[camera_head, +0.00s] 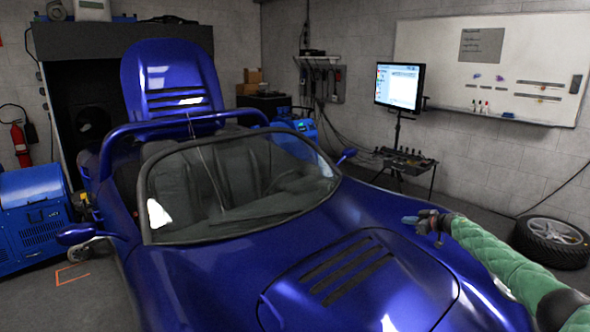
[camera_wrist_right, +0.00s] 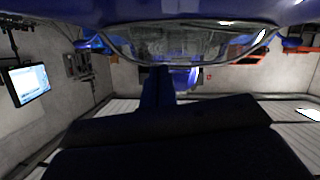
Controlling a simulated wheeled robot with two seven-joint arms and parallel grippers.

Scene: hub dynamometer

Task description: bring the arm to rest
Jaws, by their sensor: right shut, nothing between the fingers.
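My right gripper (camera_head: 409,219) is shut and empty. It shows in the head view above the right front fender of the blue car (camera_head: 215,270). My right arm, in a green quilted sleeve, comes in from the lower right and reaches over the car's edge. I cannot tell how far the gripper is above the bodywork. In the right wrist view the picture is upside down, and dark gripper parts (camera_wrist_right: 158,95) fill the lower middle. The car's windshield (camera_wrist_right: 180,42) shows at the top of that view. My left gripper is not in view.
A loose wheel (camera_head: 552,232) lies on the floor at the right, close to my arm. A blue machine (camera_head: 32,215) is at the left. Some floor beyond the fender is clear.

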